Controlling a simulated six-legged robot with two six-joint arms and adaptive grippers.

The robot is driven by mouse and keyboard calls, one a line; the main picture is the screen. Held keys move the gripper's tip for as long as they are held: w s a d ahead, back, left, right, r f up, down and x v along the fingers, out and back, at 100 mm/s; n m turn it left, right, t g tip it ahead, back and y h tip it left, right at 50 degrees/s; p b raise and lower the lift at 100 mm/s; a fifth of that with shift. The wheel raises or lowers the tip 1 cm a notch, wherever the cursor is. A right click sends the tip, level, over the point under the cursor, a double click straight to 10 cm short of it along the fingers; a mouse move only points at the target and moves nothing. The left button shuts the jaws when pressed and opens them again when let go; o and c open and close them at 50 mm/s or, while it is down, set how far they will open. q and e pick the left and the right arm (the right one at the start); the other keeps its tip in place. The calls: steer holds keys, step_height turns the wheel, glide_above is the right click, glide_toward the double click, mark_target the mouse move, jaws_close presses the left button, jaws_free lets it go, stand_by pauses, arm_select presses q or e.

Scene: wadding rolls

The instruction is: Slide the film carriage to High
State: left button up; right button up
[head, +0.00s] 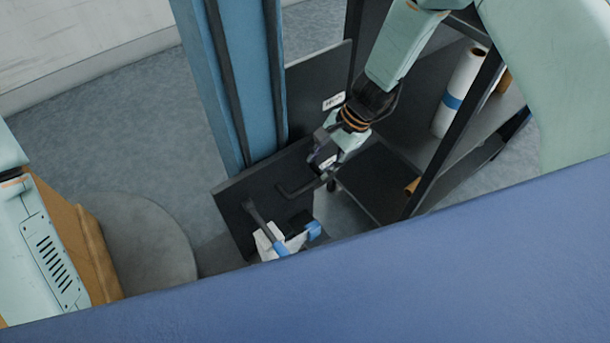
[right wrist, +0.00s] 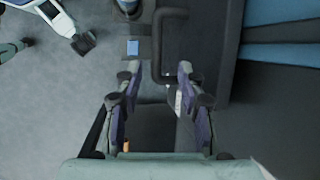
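A blue mast (head: 240,80) with dark rails stands left of centre in the head view. A dark panel (head: 238,205), apparently the film carriage, sits low against it. A dark bent handle (head: 292,191) sticks out from the panel and also shows in the right wrist view (right wrist: 157,45). My right gripper (head: 322,168) is at the handle. In the right wrist view my right gripper (right wrist: 157,78) has its fingers apart, with the handle's near end between the tips; contact is unclear. A white label (head: 333,101) with small dark print is higher up. My left gripper is not visible.
A dark shelf rack (head: 455,135) stands close on the right and holds a white roll (head: 460,90) with a blue band. A brown box (head: 80,235) is at the left. Grey floor is open left of the mast.

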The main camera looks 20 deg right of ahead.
mark_target(306, 187)
steer(key=b+x, duration=0.1)
steer(key=x, duration=0.3)
steer(key=b+x, duration=0.1)
steer(key=x, duration=0.1)
steer(key=shift+s+a+f+b, duration=0.15)
steer(key=shift+s+b, duration=0.15)
steer(key=shift+s, duration=0.05)
steer(key=shift+x, duration=0.75)
jaws_close()
